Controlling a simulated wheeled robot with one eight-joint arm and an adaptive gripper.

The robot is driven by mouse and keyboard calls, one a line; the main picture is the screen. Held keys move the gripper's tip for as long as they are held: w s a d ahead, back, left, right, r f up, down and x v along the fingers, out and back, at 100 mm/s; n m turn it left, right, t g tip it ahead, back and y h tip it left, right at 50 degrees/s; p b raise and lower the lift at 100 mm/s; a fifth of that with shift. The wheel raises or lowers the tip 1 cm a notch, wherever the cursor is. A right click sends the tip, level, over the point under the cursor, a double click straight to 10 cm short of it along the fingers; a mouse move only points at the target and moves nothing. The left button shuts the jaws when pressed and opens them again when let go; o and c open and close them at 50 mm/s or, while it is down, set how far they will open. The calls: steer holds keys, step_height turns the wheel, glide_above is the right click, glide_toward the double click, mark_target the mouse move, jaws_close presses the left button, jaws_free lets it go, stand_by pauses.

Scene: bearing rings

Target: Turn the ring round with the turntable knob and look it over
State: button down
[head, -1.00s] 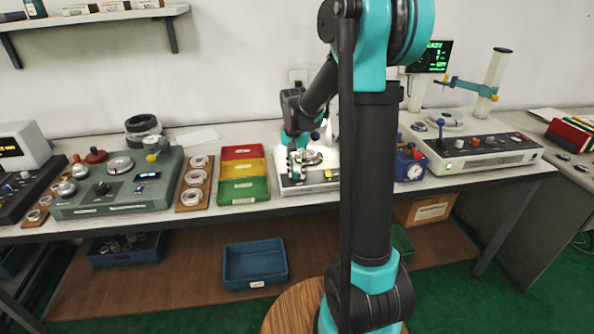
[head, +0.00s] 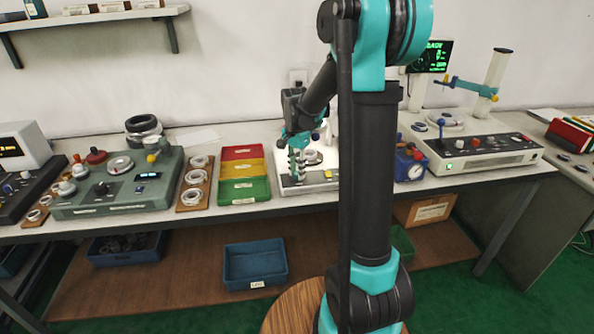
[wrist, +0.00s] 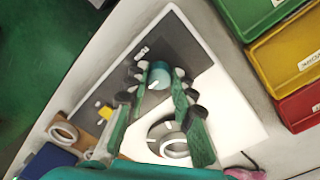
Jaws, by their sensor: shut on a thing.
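The inspection station (head: 322,187), a white plate with a dark front panel, stands on the bench behind my arm; it also shows in the wrist view (wrist: 222,110). A metal ring (wrist: 168,138) lies flat on it, and shows partly in the head view (head: 313,157). The teal turntable knob (wrist: 160,72), with a white mark, is on the dark panel. My gripper (wrist: 160,80) points down, with its fingers shut on the knob from both sides. In the head view my gripper (head: 298,170) is at the station's left front, and the knob is hidden there.
Red, yellow and green bins (head: 243,190) stand just left of the station. A blue gauge device (head: 410,165) is to its right. Another ring (wrist: 63,132) lies on a wooden board beside the station. A lit screen (head: 430,56) is at the back right.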

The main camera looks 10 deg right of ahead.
mark_target(296, 173)
stand_by(0.3)
steer(key=c, duration=1.3)
jaws_free()
steer(key=shift+o, duration=0.2)
step_height(296, 173, up, 12)
steer(key=shift+w+a, duration=0.15)
steer(key=shift+w, duration=0.05)
steer(key=s+d+f+n+t, duration=0.2)
steer(key=s+f+n, duration=0.3)
steer(key=s+f, duration=0.3)
steer(key=s+d+f+n+t, duration=0.2)
steer(key=s+f+n, duration=0.4)
steer(key=s, duration=0.9)
step_height(296, 173, down, 3)
steer(key=shift+d+r+t, duration=0.2)
steer(key=shift+d+t, duration=0.05)
steer(key=shift+t, duration=0.05)
